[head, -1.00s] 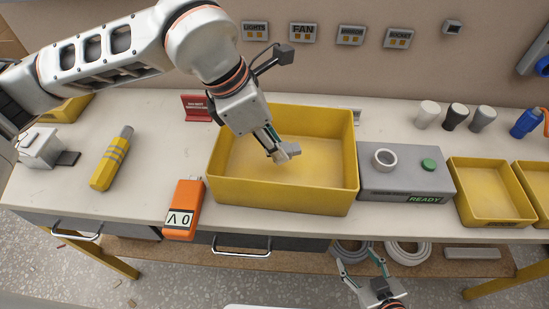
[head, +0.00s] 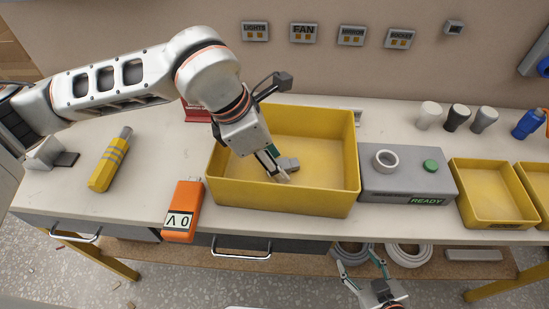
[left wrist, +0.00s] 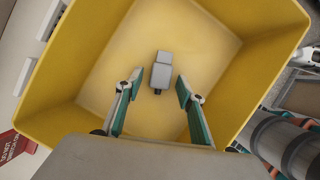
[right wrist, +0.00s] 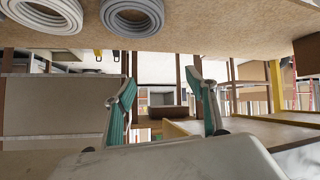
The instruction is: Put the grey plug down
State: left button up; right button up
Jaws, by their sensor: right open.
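The grey plug (head: 289,163) lies inside the large yellow bin (head: 285,196), near its middle. It also shows in the left wrist view (left wrist: 161,73), on the bin's floor, just ahead of and between the fingertips. My left gripper (head: 277,171) reaches down into the bin beside the plug. Its fingers (left wrist: 159,90) are spread, with a gap on both sides of the plug. My right gripper (head: 357,259) is open and empty in front of the bench, low by the shelf.
A grey box with a white ring and green button (head: 408,187) stands right of the bin, then smaller yellow bins (head: 489,221). An orange meter (head: 183,210) and a yellow tester (head: 108,162) lie left. Grey, black and white plugs (head: 456,117) stand behind.

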pick_arm(q)
jog(key=shift+r, duration=0.1)
jog(key=shift+r, duration=0.25)
jog(key=v, duration=1.1)
jog(key=shift+a+r+p, duration=0.2)
jog(key=shift+r+p, duration=0.05)
jog(key=shift+p, duration=0.2)
jog(key=shift+s, duration=0.1)
